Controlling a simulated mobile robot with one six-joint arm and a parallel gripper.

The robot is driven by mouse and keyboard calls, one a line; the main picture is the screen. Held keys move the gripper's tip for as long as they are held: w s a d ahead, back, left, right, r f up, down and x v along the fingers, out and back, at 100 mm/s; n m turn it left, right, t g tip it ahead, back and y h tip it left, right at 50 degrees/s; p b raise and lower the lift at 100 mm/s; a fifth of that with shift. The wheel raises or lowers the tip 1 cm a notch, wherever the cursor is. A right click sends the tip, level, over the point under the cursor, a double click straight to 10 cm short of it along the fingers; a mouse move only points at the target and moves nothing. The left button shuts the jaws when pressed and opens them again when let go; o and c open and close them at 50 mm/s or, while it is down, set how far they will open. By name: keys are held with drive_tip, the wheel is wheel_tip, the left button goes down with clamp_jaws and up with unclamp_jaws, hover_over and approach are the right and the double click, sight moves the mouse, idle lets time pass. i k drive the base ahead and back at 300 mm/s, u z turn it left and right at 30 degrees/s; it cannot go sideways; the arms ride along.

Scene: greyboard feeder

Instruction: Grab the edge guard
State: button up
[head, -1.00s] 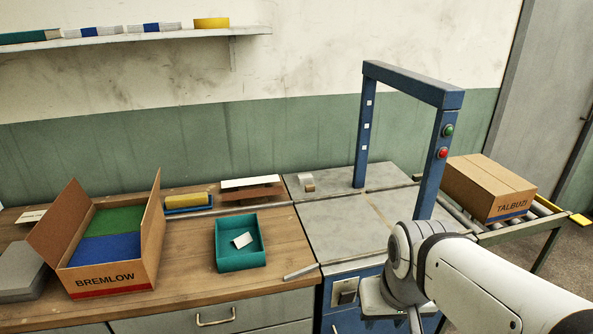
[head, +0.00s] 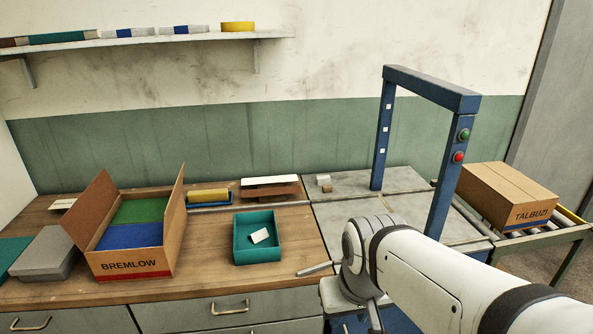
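No thing in view is labelled as the edge guard. A thin grey strip (head: 315,269) lies at the right end of the wooden bench top, near its front corner, and may be it. My arm reaches in from the lower right, and its wrist hangs just right of the strip, apart from it in the picture. My gripper (head: 372,316) points down at the bottom edge of the head view. Its fingers are mostly hidden or cut off, so I cannot tell whether it is open or shut.
A blue gate frame (head: 430,87) rises behind my arm. A closed TALBUZI carton (head: 505,197) sits on rollers at right.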

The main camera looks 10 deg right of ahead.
sight(322, 180)
drive_tip(key=z, duration=0.05)
drive_tip(key=i, duration=1)
drive_tip(key=u, duration=0.05)
